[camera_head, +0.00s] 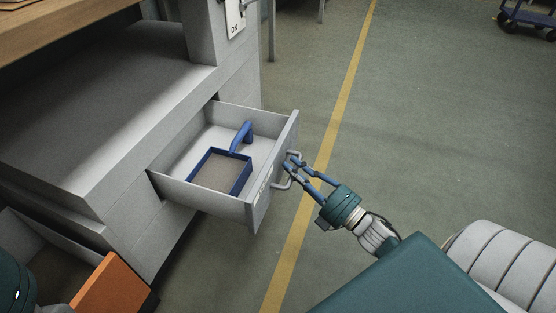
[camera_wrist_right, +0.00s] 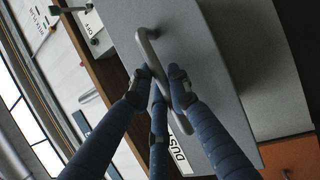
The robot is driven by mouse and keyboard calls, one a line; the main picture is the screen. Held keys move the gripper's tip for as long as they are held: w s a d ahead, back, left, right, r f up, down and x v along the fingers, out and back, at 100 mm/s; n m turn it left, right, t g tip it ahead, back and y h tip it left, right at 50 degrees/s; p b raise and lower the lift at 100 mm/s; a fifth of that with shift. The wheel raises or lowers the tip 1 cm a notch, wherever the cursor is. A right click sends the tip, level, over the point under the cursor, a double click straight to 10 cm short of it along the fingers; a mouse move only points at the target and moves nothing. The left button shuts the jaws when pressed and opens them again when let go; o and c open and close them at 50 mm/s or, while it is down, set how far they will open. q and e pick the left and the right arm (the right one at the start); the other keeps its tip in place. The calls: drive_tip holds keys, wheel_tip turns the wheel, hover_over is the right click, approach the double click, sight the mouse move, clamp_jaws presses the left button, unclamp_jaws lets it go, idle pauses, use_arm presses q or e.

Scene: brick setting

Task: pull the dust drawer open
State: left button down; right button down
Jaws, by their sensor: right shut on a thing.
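The dust drawer (camera_head: 274,181) is light grey and stands pulled out of the grey cabinet, its inside in plain view. A blue pan with a blue handle (camera_head: 244,137) lies in it. My right gripper (camera_head: 289,166) is at the drawer's front, with its blue fingers shut on the bar handle (camera_head: 281,186). In the right wrist view the fingers close around the grey handle (camera_wrist_right: 147,42), beside a white label reading "DUST" (camera_wrist_right: 179,155). My left gripper is not in view; a teal arm part shows at the lower left edge.
The grey cabinet (camera_head: 133,200) has a wooden top above. An orange-fronted drawer (camera_head: 110,285) stands open at the lower left. A switch plate marked "ON" (camera_head: 236,17) is on the cabinet. A yellow line (camera_head: 331,131) crosses clear floor. A blue cart (camera_head: 527,17) is far right.

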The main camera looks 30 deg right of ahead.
drive_tip(key=shift+s+d+f, duration=0.1)
drive_tip(key=shift+s+d, duration=0.25)
drive_tip(key=shift+s, duration=0.2)
drive_tip(key=c, duration=1.6)
unclamp_jaws()
drive_tip(key=shift+c, duration=0.2)
drive_tip(key=v, duration=1.2)
